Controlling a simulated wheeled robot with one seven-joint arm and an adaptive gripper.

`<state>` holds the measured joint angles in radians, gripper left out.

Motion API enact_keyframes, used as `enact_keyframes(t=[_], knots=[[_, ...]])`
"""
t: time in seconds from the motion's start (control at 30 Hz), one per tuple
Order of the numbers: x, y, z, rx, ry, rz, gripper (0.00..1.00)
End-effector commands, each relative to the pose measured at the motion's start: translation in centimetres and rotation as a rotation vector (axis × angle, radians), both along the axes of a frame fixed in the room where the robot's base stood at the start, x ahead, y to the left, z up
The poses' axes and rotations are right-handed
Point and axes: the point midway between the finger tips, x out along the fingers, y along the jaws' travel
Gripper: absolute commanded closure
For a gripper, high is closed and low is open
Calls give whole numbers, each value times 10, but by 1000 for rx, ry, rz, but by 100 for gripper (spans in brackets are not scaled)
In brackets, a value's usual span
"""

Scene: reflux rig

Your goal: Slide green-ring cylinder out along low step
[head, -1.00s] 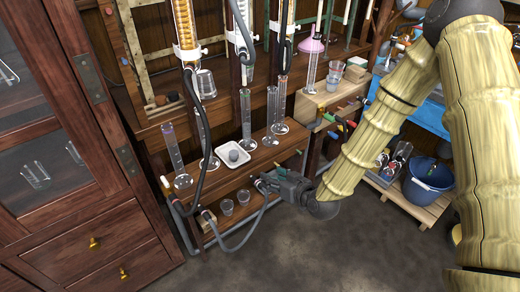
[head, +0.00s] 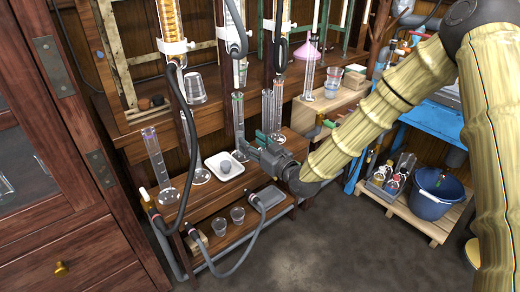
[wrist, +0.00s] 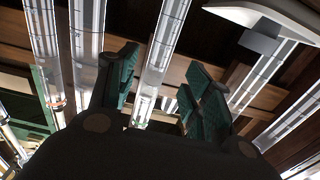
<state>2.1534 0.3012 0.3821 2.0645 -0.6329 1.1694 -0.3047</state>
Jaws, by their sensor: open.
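Several clear graduated cylinders stand on the low wooden step. My gripper is open with green-padded fingers, level with the cylinders' lower part. In the wrist view my gripper (wrist: 160,78) has a cylinder (wrist: 163,55) showing between its fingers, farther off or between them, I cannot tell which. No contact is visible.
A white dish (head: 225,174) with a grey ball sits left of my gripper. Another tall cylinder (head: 154,155) stands at the left. Dark hoses (head: 183,130) hang in front of the step.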

Motion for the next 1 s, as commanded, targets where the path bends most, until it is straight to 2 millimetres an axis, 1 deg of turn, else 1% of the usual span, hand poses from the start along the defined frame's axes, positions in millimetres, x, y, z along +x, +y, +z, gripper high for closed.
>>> enact_keyframes(t=[0.3,0.6,0.8,1.0], knots=[[31,21,0,-2,0,-2,50],[55,38,-1,-2,1,-4,50],[62,42,-1,-1,1,-4,50],[63,43,-1,0,1,-5,50]])
